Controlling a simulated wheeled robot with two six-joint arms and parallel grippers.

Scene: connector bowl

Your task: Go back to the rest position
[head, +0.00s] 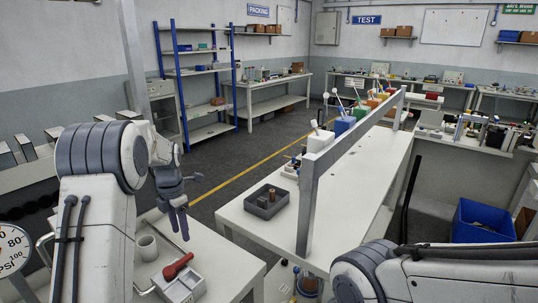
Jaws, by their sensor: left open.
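My left gripper (179,222) hangs at the end of my left arm, pointing down above the near left table (222,262). It is open and its jaws look empty. It is above and to the right of a pale mug (147,248). My right arm comes in at the bottom right; its gripper is not in view.
A light grey box (183,288) with a red-handled item (178,266) lies on the near left table. A dark grey tray (266,201) with small parts sits on the long white bench (350,180). A metal rail (307,205) rises along that bench. A blue bin (482,222) stands right.

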